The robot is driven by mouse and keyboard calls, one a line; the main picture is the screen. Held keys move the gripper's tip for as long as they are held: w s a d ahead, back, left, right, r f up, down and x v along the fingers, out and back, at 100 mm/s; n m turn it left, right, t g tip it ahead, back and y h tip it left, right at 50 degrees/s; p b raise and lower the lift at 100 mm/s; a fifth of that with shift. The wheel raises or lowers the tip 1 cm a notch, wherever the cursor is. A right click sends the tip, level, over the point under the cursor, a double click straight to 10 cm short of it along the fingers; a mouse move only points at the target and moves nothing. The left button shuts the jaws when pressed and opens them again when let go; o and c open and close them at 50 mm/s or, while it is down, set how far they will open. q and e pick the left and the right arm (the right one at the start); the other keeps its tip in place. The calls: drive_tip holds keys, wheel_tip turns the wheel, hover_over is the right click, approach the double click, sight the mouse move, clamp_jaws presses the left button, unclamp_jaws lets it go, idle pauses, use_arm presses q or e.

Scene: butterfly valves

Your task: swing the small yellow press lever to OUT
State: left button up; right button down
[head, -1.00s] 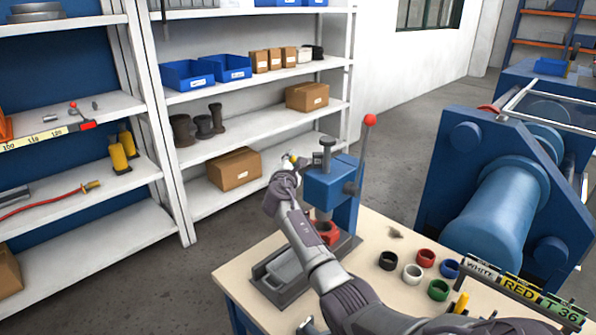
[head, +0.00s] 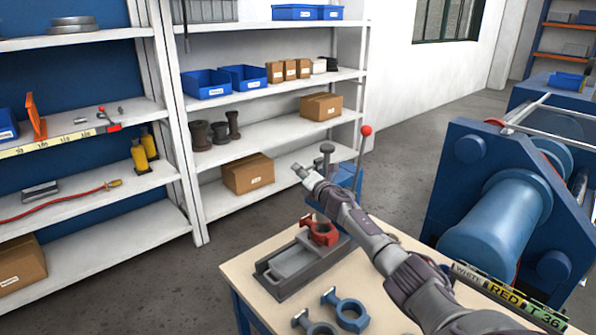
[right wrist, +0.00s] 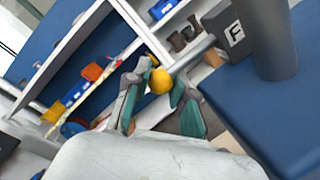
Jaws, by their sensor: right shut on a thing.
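The small yellow press lever shows in the right wrist view as a round yellow knob (right wrist: 160,81) on a grey rod. The rod runs to a dark block (right wrist: 236,32) marked F beside a grey column. My right gripper (right wrist: 157,90) is shut on the yellow knob, with green-padded fingers on either side. In the head view my right gripper (head: 301,171) is left of the blue press (head: 346,176), and my forearm hides much of the press. The knob cannot be made out there. My left gripper is not in view.
The press's tall red-knobbed lever (head: 366,131) stands behind my arm. A red valve body (head: 321,231) sits on the grey press base (head: 285,272). Blue valve bodies (head: 351,314) lie at the bench front. Shelves (head: 262,132) stand behind; a large blue machine (head: 500,200) stands right.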

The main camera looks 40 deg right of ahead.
drive_tip(key=shift+s+d+r, duration=0.1)
drive_tip(key=shift+d+r, duration=0.1)
drive_tip(key=shift+r, duration=0.1)
drive_tip(key=c, duration=1.4)
unclamp_jaws()
drive_tip(key=shift+c, duration=0.2)
drive_tip(key=o, duration=0.5)
drive_tip(key=shift+f, duration=0.15)
